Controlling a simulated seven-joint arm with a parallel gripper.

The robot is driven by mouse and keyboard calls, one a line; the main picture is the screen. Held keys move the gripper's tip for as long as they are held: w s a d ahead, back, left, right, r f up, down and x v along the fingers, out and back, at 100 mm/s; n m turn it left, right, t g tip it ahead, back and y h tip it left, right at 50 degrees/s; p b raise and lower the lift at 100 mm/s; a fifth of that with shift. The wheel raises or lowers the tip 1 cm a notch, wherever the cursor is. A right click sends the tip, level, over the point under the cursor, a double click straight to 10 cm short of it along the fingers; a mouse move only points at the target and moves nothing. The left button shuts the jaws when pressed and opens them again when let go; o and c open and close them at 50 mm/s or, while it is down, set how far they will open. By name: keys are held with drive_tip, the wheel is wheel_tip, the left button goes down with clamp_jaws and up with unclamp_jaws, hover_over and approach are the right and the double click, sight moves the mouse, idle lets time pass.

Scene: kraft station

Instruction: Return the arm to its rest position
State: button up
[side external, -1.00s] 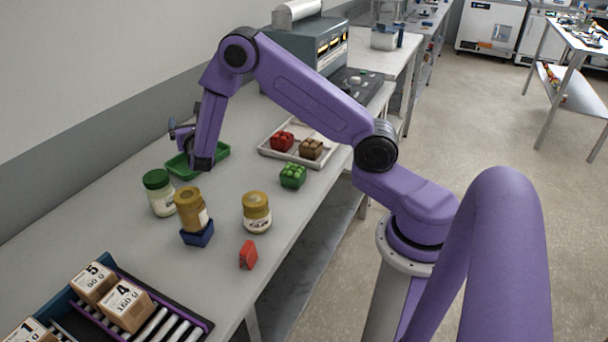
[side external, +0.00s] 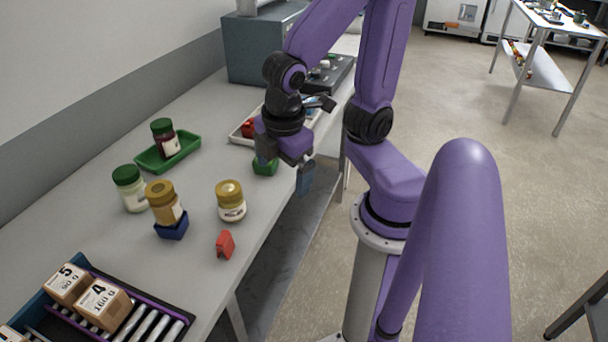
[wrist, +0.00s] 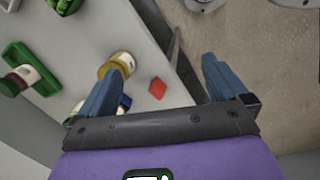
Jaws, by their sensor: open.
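My gripper (side external: 284,172) is raised above the front edge of the worktable, beside the green block-like item (side external: 265,166), which it partly hides in the side view.
Boxes (side external: 104,304) sit on rollers.

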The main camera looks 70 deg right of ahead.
drive_tip(key=shift+m+g+y, duration=0.4)
drive_tip(key=shift+g+y, duration=0.1)
drive_tip(key=shift+y, duration=0.4)
drive_tip(key=s, duration=0.1)
drive_tip(key=s+a, duration=0.1)
drive_tip(key=s, duration=0.2)
drive_tip(key=shift+s+a+r, duration=0.15)
drive_tip(key=shift+s+r, duration=0.1)
drive_tip(key=shift+s, duration=0.1)
